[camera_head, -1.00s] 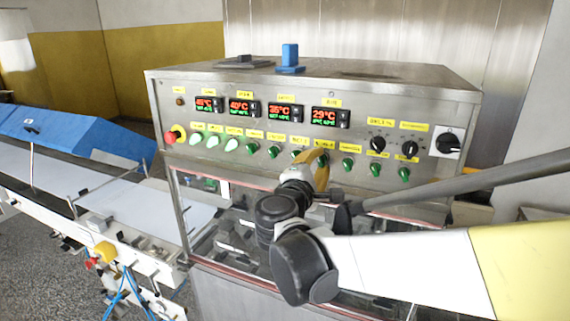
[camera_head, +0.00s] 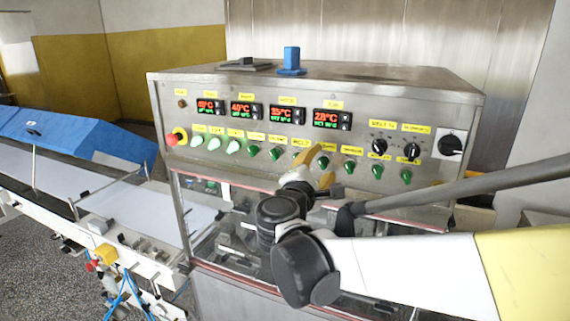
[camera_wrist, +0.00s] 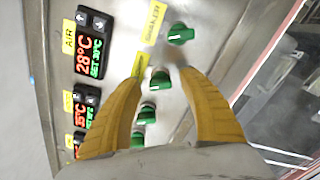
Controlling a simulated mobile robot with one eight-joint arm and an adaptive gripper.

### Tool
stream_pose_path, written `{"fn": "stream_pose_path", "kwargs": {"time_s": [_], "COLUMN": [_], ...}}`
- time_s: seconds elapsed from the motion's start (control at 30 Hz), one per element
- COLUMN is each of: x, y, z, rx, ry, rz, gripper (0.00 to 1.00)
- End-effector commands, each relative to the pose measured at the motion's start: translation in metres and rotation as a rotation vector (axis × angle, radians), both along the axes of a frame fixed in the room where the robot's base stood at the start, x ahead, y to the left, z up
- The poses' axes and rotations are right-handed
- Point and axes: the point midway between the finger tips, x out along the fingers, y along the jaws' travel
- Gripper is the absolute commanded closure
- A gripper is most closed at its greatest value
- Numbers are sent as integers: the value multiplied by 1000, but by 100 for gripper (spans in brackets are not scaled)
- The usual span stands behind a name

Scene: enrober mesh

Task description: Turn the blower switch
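Green rotary switches run in a row along the steel control panel (camera_head: 220,170), under yellow labels. My gripper (camera_head: 322,166) is at the panel's lower middle, with its two yellow fingers apart. In the wrist view my gripper (camera_wrist: 160,65) is open, its fingertips on either side of one green switch (camera_wrist: 160,80). That switch also shows between the fingers in the head view (camera_head: 323,162). Its label (camera_wrist: 141,64) is partly hidden by a finger, so I cannot read whether it says blower. I cannot tell if the fingers touch the switch.
Another green switch (camera_wrist: 180,35) is close by the fingertips. Black knobs (camera_head: 379,147) sit at the panel's right. A red emergency button (camera_head: 173,138) is at its left. A grey bar (camera_head: 450,191) crosses in front. A conveyor (camera_head: 150,212) lies at the left.

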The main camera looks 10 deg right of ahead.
Motion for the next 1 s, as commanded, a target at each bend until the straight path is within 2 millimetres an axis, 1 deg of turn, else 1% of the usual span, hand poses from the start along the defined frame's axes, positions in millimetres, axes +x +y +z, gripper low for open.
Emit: {"fn": "stream_pose_path", "kwargs": {"time_s": [0.27,0.37,0.47,0.7,0.8,0.9,1.0], "x": [-1,-6,-18,-61,-77,-88,-95], "y": [0,5,14,47,57,65,69], "z": [-1,-1,-1,-1,-1,-1,-1], "rx": [1,2,2,1,1,1,1], "ry": [0,0,-1,0,0,0,0], "rz": [-1,2,3,5,4,3,2], "gripper": [51,51,51,51,51,51,51]}}
